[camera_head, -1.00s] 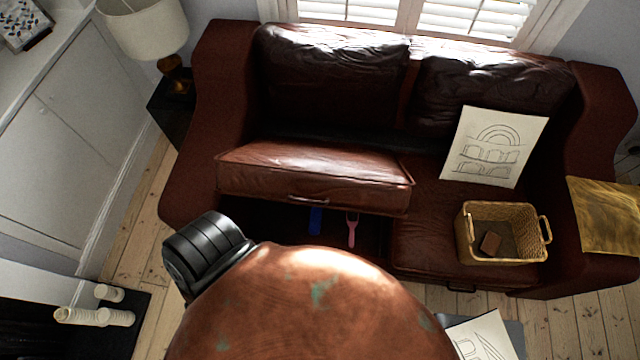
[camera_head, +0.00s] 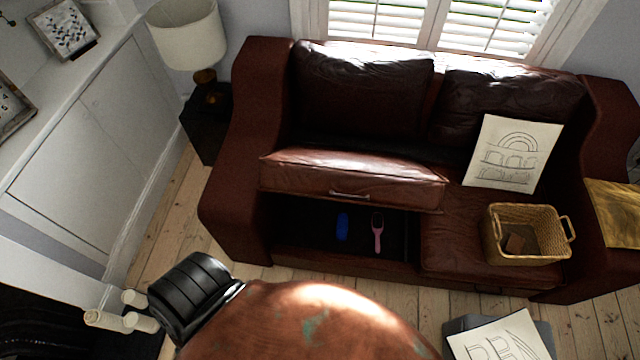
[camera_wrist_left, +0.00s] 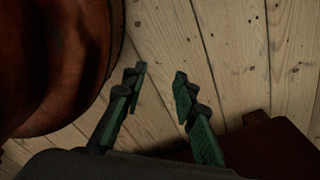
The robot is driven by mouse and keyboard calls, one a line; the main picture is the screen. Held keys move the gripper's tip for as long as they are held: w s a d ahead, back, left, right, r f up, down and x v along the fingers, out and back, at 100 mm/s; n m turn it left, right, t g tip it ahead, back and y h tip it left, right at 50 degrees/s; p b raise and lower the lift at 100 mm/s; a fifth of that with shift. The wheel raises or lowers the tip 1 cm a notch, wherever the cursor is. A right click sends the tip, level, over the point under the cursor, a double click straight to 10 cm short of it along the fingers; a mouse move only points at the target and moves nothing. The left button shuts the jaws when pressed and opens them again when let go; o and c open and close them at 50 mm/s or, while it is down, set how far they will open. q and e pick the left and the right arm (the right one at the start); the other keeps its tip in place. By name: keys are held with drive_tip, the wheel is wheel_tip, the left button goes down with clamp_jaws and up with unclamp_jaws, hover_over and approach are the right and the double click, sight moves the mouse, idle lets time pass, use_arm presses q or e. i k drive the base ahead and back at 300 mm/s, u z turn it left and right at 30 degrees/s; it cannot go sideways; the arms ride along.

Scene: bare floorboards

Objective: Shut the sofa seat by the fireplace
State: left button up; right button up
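The brown leather sofa (camera_head: 240,165) stands under the window. Its left seat (camera_head: 350,179), on the fireplace side, is raised, with a handle (camera_head: 349,194) on its front edge. Below it the dark storage space (camera_head: 300,225) shows a blue item (camera_head: 342,226) and a pink brush-like item (camera_head: 377,232). My left gripper (camera_wrist_left: 158,77) shows in the left wrist view, fingers apart with nothing between them, above the floorboards. Neither gripper shows in the head view. My right gripper is in no frame.
A wicker basket (camera_head: 527,234) with a brown block and a drawing (camera_head: 514,153) rest on the right seat. A lamp (camera_head: 188,35) stands on a dark side table at left. Candles (camera_head: 106,319) are by the fireplace. A grey item with paper (camera_head: 498,338) lies in front.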

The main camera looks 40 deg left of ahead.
sight(351, 171)
drive_tip(key=u, duration=1)
drive_tip(key=i, duration=0.25)
drive_tip(key=u, duration=0.05)
